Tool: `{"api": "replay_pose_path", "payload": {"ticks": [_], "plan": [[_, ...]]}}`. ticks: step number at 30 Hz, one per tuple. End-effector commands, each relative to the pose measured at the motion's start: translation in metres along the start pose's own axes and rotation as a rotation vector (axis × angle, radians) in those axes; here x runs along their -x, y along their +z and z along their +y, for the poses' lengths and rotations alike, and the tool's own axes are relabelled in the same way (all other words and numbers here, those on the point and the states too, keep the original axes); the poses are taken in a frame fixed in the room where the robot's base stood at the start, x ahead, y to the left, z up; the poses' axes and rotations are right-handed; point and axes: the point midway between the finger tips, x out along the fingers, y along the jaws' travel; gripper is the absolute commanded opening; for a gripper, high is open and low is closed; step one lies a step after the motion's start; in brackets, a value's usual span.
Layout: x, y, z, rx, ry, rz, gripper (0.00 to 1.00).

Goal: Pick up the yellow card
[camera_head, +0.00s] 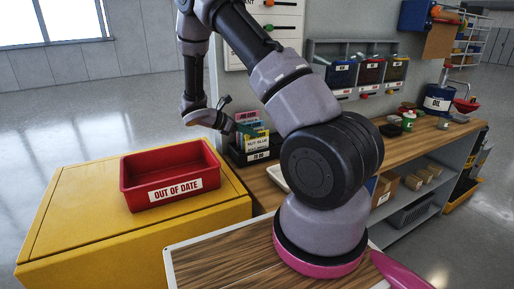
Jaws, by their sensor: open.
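A dark rack (252,156) with a white label stands on the wooden bench, left of my arm. Several cards stand upright in it. A yellow card (257,143) with printed lines is at the front. A pink card (248,116) rises behind it, and a green card edge shows beside them. My gripper (228,113) is open, just left of the cards and near their top edges. Whether a finger touches a card cannot be told at this size. My arm crosses the view just right of the rack.
A red bin (171,181) labelled "OUT OF DATE" sits on a yellow cabinet (84,217) at left. Wall bins (370,72) hang above the bench.

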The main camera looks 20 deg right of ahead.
Motion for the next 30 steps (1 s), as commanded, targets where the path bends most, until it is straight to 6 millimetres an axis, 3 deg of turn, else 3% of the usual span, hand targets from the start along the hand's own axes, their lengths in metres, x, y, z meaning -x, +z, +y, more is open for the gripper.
{"api": "replay_pose_path", "payload": {"ticks": [6, 15, 16, 19, 20, 30], "plan": [[-0.033, 0.000, -0.001, 0.001, -0.002, 0.000, 0.47], [-0.038, 0.000, 0.000, 0.000, 0.001, 0.001, 0.47], [-0.038, 0.000, 0.000, 0.000, 0.001, 0.001, 0.44], [-0.038, 0.000, 0.000, 0.000, 0.000, 0.001, 0.05], [-0.038, 0.000, 0.000, 0.000, 0.001, 0.001, 0.00], [-0.038, 0.000, 0.000, 0.000, 0.000, 0.001, 0.00]]}}
